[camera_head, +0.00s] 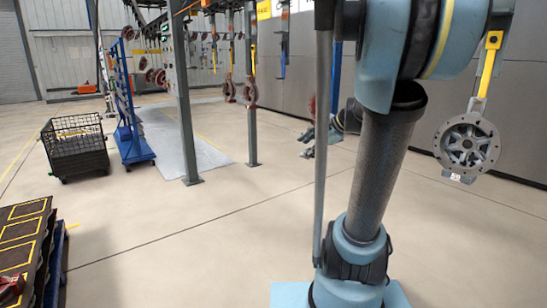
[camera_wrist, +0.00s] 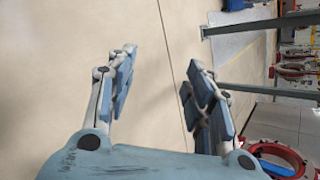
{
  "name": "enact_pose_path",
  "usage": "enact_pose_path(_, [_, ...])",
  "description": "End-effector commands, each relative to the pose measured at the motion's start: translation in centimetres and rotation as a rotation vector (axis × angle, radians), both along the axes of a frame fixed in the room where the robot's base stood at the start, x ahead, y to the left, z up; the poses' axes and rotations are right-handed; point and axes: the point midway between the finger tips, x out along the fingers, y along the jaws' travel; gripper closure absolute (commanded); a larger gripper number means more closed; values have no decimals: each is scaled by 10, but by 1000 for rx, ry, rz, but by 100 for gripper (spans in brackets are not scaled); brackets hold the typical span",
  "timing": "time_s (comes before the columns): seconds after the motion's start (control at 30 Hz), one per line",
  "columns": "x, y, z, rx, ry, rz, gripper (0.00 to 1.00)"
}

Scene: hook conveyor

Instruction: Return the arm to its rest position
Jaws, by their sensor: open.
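My arm rises through the right half of the head view, with a dark tube between pale blue joints. My gripper (camera_head: 309,143) shows partly behind the arm, over open floor. In the wrist view my gripper (camera_wrist: 160,82) has its two blue-padded fingers spread apart, with nothing between them but bare floor behind. Neither finger appears to touch anything.
A grey round flange (camera_head: 467,144) hangs from a yellow hook (camera_head: 489,62) right of my arm. A red ring (camera_wrist: 272,147) shows at the wrist view's lower right. A wire cart (camera_head: 76,148), blue rack (camera_head: 131,130) and post (camera_head: 184,100) stand left. The middle floor is clear.

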Motion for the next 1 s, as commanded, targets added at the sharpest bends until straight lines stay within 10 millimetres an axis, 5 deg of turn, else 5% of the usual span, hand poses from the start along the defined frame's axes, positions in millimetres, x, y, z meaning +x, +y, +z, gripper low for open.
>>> enact_pose_path(0.27, [-96, 4, -63, -392, -74, 348, 52])
enact_pose_path(0.6, [-195, -29, -135, -815, -126, 823, 52])
enact_pose_path(0.8, [-231, -53, -163, -985, -132, 1052, 52])
enact_pose_path(1.0, [-243, -64, -173, -1048, -129, 1145, 52])
